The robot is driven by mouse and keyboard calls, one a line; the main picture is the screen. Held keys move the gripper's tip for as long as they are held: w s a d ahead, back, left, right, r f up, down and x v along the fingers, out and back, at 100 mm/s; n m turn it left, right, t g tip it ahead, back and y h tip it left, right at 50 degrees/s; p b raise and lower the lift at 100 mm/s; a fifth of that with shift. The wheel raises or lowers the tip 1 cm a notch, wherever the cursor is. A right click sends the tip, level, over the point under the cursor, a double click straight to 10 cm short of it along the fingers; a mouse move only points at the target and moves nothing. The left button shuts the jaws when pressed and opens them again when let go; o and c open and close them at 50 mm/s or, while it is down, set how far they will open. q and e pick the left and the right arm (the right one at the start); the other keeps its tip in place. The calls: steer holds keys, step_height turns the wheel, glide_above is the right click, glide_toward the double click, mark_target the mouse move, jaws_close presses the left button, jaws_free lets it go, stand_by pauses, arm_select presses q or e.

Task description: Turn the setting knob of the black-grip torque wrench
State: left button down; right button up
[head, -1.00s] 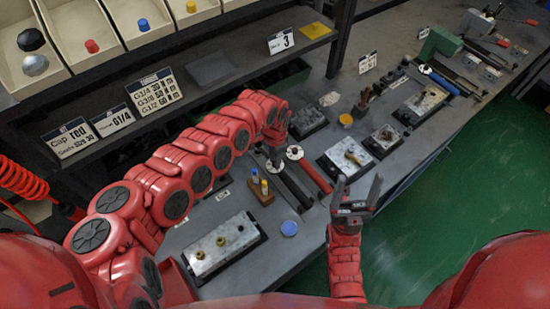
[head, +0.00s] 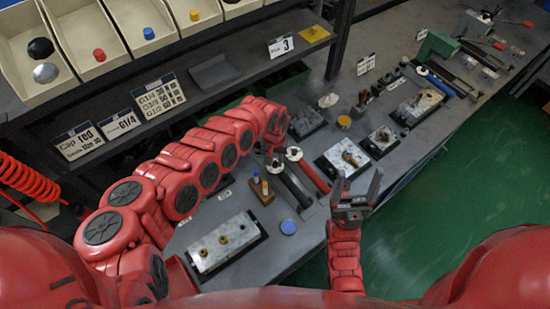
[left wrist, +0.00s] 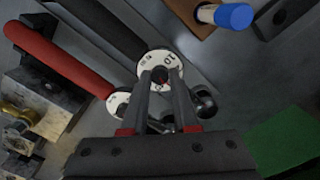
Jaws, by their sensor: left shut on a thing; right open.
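The black-grip torque wrench (head: 296,190) lies on the bench beside a red-grip torque wrench (head: 313,176). In the left wrist view its black grip (left wrist: 108,27) runs to a round white scale dial (left wrist: 174,58). My left gripper (left wrist: 160,76) is over this dial, its fingers shut on the dark setting knob at the centre; the fingers partly hide the knob. The red-grip wrench's dial (left wrist: 116,102) is just beside the fingers. In the head view my left gripper (head: 272,156) is partly hidden by its own arm. My right gripper (head: 357,190) is open and empty, at the bench's front edge.
A blue cap (head: 288,227) and a valve block (head: 225,246) are nearer the front. More valve blocks (head: 343,160) stand to the right. A shelf with bins (head: 95,75) is at the back left.

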arm_select(q)
steer(key=shift+n+p, duration=0.7)
steer(key=shift+n, duration=0.8)
steer(key=c, duration=0.7)
jaws_free()
